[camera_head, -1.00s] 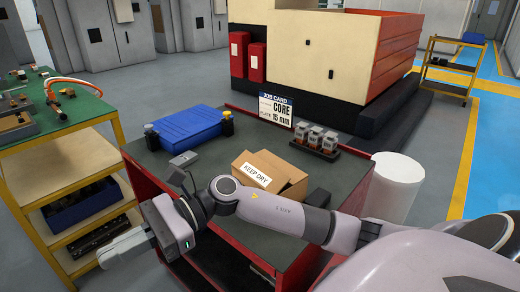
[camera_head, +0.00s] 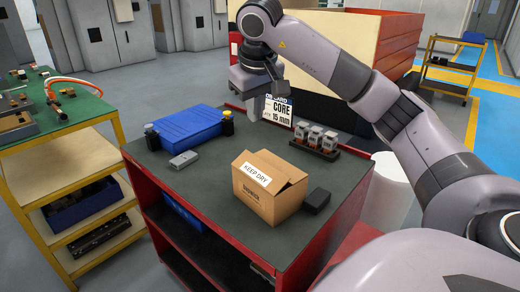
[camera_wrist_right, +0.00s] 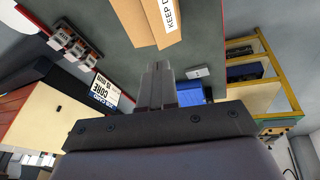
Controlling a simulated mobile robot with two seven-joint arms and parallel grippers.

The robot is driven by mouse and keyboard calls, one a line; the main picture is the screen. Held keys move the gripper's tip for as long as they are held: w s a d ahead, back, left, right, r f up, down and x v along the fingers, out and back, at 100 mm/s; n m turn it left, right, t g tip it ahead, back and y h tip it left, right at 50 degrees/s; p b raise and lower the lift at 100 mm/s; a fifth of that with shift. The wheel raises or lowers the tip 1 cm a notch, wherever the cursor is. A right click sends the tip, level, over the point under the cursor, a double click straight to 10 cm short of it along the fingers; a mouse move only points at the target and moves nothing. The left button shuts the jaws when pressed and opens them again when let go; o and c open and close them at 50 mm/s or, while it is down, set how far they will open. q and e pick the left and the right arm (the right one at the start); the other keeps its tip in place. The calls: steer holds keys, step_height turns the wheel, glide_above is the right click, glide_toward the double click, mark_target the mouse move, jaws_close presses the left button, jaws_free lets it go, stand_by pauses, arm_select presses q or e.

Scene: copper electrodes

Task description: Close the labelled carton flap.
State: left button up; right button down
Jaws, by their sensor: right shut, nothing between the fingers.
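The brown carton (camera_head: 277,207) stands on the green top of the red cart. Its labelled flap, with the white KEEP DRY label (camera_head: 257,174), slopes along the carton's near upper side; its exact angle is hard to tell. In the right wrist view, part of the carton (camera_wrist_right: 137,24) and the label (camera_wrist_right: 170,14) show at the top edge. My right gripper (camera_head: 255,108) is above the cart's far side, behind the carton and apart from it, fingers pointing down. In the wrist view its fingers (camera_wrist_right: 157,68) are together and empty. My left gripper is out of view.
A blue case (camera_head: 187,134) and a small grey block (camera_head: 184,159) lie left of the carton. A job card (camera_head: 278,108) and a rack of grey parts (camera_head: 316,140) stand behind it. A black block (camera_head: 317,200) sits close on its right.

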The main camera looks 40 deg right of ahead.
glide_toward(261, 162)
steer(key=w+f, duration=0.1)
steer(key=w+d+f, duration=0.1)
steer(key=f, duration=0.1)
steer(key=w+f, duration=0.1)
steer(key=shift+d+f, duration=0.15)
steer(key=shift+f, duration=0.2)
arm_select(q)
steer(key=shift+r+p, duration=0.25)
steer(key=shift+p, duration=0.05)
arm_select(e)
steer(key=shift+d+f, duration=0.2)
steer(key=shift+f, duration=0.3)
steer(key=shift+s, duration=0.15)
